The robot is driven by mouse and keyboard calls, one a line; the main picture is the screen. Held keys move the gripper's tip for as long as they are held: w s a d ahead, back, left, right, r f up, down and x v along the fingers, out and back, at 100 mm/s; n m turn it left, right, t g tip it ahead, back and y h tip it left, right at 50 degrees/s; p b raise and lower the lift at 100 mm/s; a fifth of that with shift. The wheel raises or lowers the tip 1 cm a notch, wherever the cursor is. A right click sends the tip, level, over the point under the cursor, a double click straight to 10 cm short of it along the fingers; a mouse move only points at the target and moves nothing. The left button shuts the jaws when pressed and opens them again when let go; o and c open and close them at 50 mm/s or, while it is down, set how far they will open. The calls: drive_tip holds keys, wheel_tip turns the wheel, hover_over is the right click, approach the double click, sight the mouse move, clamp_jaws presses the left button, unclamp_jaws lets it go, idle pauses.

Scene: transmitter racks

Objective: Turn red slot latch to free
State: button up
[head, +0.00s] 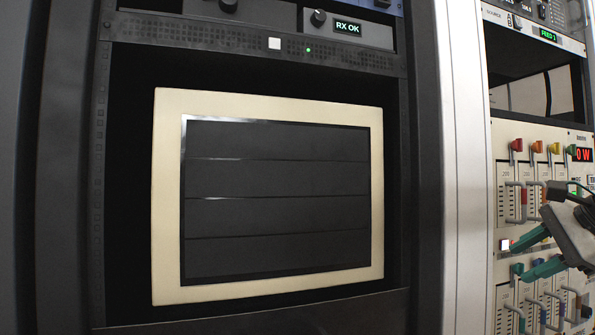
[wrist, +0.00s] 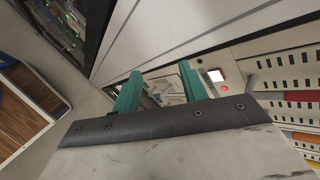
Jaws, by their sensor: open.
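The red slot latch (head: 516,145) is at the top left of the upper row of modules in the right-hand rack, in the head view. It looks upright; its exact setting is too small to tell. My gripper (head: 518,261) is open, its two teal fingers pointing left, below the red latch and apart from it. In the wrist view my gripper (wrist: 158,88) shows its fingers spread with nothing held between them. The red latch cannot be picked out surely in the wrist view.
Orange (head: 537,147), yellow (head: 554,148) and green (head: 571,149) latches stand beside the red one. A red "0 W" display (head: 584,154) is to their right. A lower module row has a teal latch (head: 517,269). A pale rack post (head: 465,170) stands left of the modules.

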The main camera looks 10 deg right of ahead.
drive_tip(key=d+r+m+t+h, duration=0.1)
drive_tip(key=d+r+m+t, duration=0.55)
drive_tip(key=r, duration=0.65)
drive_tip(key=m+t, duration=0.2)
drive_tip(key=m, duration=0.2)
approach(522, 145)
drive_tip(key=w, duration=0.2)
drive_tip(key=shift+m, duration=0.25)
drive_tip(key=w, duration=0.6)
drive_tip(key=shift+w+a+r, duration=0.2)
drive_tip(key=shift+w+a, duration=0.15)
drive_tip(key=shift+w, duration=0.05)
clamp_jaws()
